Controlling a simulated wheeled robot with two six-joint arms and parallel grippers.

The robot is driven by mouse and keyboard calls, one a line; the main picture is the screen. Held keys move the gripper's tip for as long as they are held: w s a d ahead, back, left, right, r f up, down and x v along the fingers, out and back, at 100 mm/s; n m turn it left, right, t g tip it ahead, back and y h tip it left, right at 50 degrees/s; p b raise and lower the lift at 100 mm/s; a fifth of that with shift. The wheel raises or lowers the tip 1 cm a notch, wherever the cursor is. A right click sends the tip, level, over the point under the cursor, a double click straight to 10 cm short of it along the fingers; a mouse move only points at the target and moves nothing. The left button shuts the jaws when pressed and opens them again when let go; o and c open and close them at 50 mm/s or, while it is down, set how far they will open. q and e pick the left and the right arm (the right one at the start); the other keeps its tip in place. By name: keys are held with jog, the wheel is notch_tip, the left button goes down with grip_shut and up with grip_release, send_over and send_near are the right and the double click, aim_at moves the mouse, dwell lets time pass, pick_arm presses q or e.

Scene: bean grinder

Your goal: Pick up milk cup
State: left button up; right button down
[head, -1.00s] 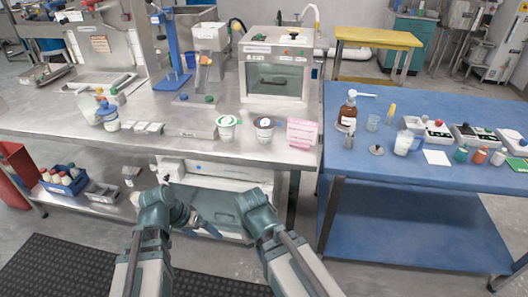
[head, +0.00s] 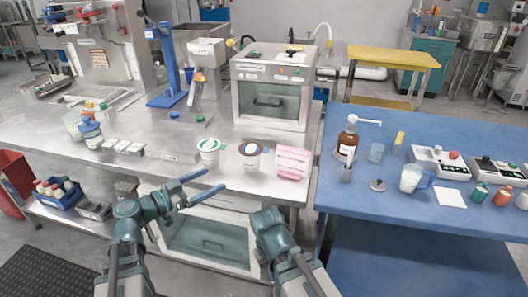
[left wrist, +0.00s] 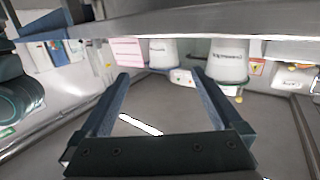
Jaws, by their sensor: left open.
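A white cup with a green ring on its lid (head: 209,151) stands on the steel counter near its front edge. A similar cup with a brown ring (head: 250,154) stands to its right. A clear cup with white contents and a blue handle (head: 411,178) stands on the blue table. I cannot tell which is the milk cup. My left gripper (head: 214,179) is open and empty, in front of the counter edge near the two white cups. The left wrist view is upside down; its open fingers (left wrist: 160,78) frame the brown-ring cup (left wrist: 162,52) and green-ring cup (left wrist: 228,60) beyond. My right gripper's fingers do not show.
A pink sign (head: 292,163) stands right of the brown-ring cup. A glass-fronted machine (head: 272,90) stands behind. A pump bottle (head: 347,142) and a small jar (head: 377,152) stand on the blue table (head: 390,222).

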aim_at(244, 163)
pick_arm(q)
jog(key=x, duration=0.9)
jog(key=shift+w+r, duration=0.15)
jog(key=shift+w, duration=0.05)
jog(key=shift+w+d+f+b, duration=0.2)
jog(key=shift+w+b, duration=0.1)
jog(key=shift+b, duration=0.2)
jog(key=x, duration=0.4)
jog(key=shift+w+d+f+b, duration=0.1)
jog(key=shift+w+f+b, duration=0.15)
jog(key=shift+b, duration=0.15)
jog(key=c, duration=1.5)
jog(key=shift+o, duration=0.2)
jog(key=shift+r, duration=0.15)
